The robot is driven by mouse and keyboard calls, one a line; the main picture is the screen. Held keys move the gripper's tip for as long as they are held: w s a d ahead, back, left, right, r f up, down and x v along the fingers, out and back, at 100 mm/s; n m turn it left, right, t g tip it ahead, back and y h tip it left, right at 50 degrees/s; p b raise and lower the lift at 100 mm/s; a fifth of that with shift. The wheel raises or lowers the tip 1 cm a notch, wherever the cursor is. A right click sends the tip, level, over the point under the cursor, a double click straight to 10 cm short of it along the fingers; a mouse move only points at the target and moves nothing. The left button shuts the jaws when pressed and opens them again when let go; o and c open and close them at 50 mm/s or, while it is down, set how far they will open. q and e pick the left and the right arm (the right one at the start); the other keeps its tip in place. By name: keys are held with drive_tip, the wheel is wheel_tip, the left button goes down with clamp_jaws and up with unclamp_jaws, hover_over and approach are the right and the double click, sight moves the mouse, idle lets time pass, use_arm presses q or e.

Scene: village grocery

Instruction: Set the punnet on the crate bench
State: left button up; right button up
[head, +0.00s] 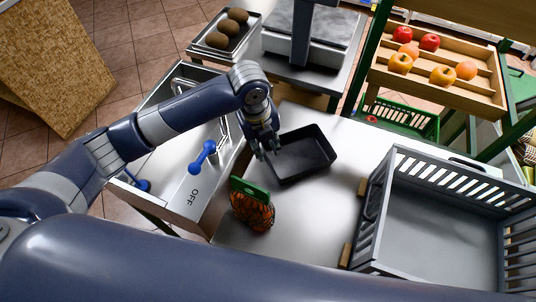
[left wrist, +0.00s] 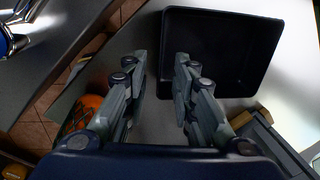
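The punnet is a black, empty, open tray (head: 304,158) lying upright on a pale steel worktop (head: 310,211). My left gripper (head: 267,151) is at its left edge, pointing down. In the left wrist view the two fingers (left wrist: 160,72) are apart, with the left wall of the punnet (left wrist: 222,50) showing between and beyond them. I cannot tell whether they touch it. A big grey slatted crate (head: 430,234) stands at the right on the same worktop. My right gripper is not in view.
A net bag of oranges with a green label (head: 252,205) stands left of the punnet. A sink with a blue-handled tap (head: 203,156) is further left. A scale (head: 305,42) and a fruit rack (head: 440,70) stand behind. Bare worktop lies between bag and crate.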

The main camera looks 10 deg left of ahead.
use_arm(q)
drive_tip(key=shift+s+a+r, duration=0.1)
drive_tip(key=shift+r, duration=0.75)
drive_tip(key=shift+s+a+r, duration=0.1)
drive_tip(key=shift+r, duration=0.75)
